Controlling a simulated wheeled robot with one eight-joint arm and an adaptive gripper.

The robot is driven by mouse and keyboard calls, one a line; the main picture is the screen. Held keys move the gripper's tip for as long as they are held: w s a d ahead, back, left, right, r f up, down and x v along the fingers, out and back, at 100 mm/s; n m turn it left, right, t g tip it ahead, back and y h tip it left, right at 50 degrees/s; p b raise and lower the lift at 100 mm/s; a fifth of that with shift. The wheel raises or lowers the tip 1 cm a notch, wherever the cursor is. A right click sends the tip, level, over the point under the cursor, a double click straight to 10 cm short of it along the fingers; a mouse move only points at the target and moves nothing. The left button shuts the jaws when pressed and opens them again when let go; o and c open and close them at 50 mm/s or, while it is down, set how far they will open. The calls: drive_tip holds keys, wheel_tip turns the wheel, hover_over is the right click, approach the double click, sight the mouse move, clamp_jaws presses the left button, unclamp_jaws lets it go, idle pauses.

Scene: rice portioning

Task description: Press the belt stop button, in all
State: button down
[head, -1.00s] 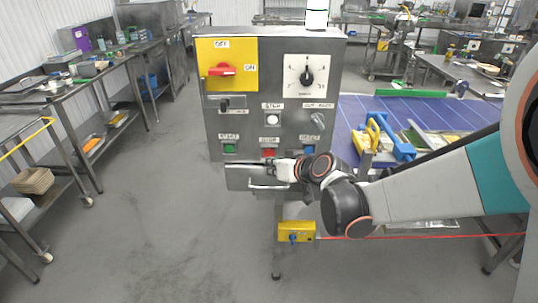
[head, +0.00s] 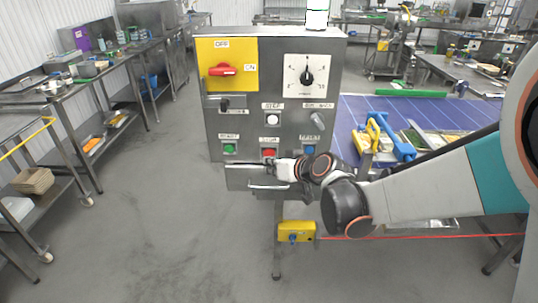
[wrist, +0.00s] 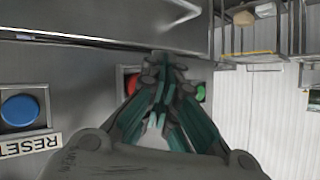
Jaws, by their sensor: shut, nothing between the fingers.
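The red button (head: 269,153), the middle one of the lower row on the grey control panel (head: 215,125), has a small label above it in the head view. My gripper (head: 258,162) is shut and empty, just below and in front of the red button. In the wrist view the closed fingers (wrist: 165,65) overlap the red button (wrist: 132,84) and hide much of it. I cannot tell whether the tips touch it.
The green button (head: 229,148) is left of the red one and the blue reset button (head: 309,150) is right. A red rotary switch (head: 223,70) on yellow, a black dial (head: 307,77) and a white button (head: 272,118) sit above. A handle bar (head: 268,187) is below.

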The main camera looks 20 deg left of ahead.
drive_tip(key=shift+w, duration=0.15)
drive_tip(key=shift+w+a, duration=0.1)
drive_tip(key=shift+w, duration=0.15)
drive_tip(key=shift+w+a, duration=0.1)
drive_tip(key=shift+w, duration=0.35)
idle(0.7)
drive_tip(key=shift+s, duration=0.1)
drive_tip(key=shift+s+d, duration=0.2)
drive_tip(key=shift+s, duration=0.6)
drive_tip(key=s, duration=0.2)
drive_tip(key=s+d, duration=0.1)
drive_tip(key=s, duration=0.2)
drive_tip(key=shift+d, duration=0.1)
idle(0.4)
drive_tip(key=shift+w, duration=0.1)
